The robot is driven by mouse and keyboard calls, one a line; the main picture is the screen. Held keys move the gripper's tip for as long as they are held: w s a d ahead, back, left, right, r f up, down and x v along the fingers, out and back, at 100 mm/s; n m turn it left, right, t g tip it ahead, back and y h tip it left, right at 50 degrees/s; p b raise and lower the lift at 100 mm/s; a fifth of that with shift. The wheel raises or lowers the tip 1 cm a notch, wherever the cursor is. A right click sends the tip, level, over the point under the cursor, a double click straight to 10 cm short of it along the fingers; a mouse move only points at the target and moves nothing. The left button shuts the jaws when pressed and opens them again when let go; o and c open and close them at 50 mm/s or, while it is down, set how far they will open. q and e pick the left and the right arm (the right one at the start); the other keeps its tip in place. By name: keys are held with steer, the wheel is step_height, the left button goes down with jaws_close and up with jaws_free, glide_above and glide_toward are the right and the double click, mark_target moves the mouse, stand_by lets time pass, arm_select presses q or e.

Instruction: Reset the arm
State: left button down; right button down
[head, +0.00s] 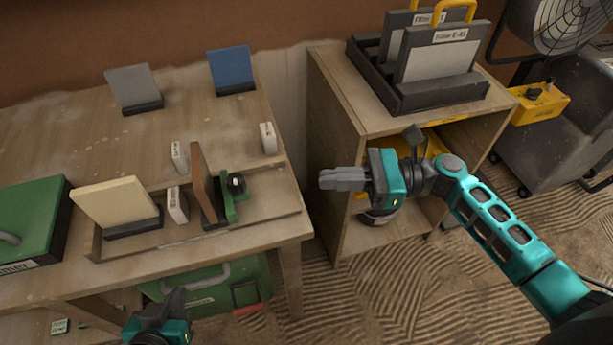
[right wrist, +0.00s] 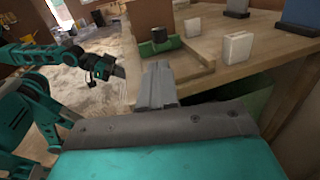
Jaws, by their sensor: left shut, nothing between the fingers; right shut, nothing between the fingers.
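My right arm comes in from the right in the head view. Its gripper (head: 343,179) is shut and empty, in the air between the wooden table and the wooden cabinet. In the right wrist view its shut fingers (right wrist: 158,85) point toward the table's edge and touch nothing. My left gripper (head: 172,302) is at the bottom of the head view, low in front of the table, shut and empty. My left arm also shows in the right wrist view, at the left, above the floor.
The wooden table (head: 190,128) holds upright sample panels, a tray (head: 270,208) with a green stand (head: 229,205), and a green case (head: 28,222). The open cabinet (head: 340,135) carries a dark filter rack (head: 440,98). Another green case (head: 217,290) is under the table. A fan (head: 560,25) stands back right.

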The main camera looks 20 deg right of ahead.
arm_select(q)
steer(key=shift+w+r, duration=0.15)
steer(key=shift+r, duration=0.15)
arm_select(e)
steer(key=shift+v, duration=0.95)
steer(key=s+a+f+n+t+h+p, duration=0.1)
steer(key=s+f+n+t+h+p, duration=0.3)
steer(key=f+n+h, duration=0.85)
arm_select(q)
steer(key=shift+s+a+r+b, duration=0.15)
steer(key=shift+r+b, duration=0.1)
steer(key=shift+r, duration=0.25)
steer(key=shift+s+a+r+b, duration=0.1)
steer(key=shift+a+r+b, duration=0.1)
steer(key=shift+r, duration=0.3)
arm_select(e)
steer(key=s+n+t+h, duration=0.1)
steer(key=n, duration=0.2)
steer(key=s+d+n+t+h, duration=0.1)
steer(key=n, duration=0.3)
steer(key=s+d+n+h, duration=0.1)
steer(key=n, duration=0.2)
steer(key=shift+s+f+n+t, duration=0.2)
steer(key=shift+s+n+t, duration=0.15)
steer(key=shift+t, duration=0.05)
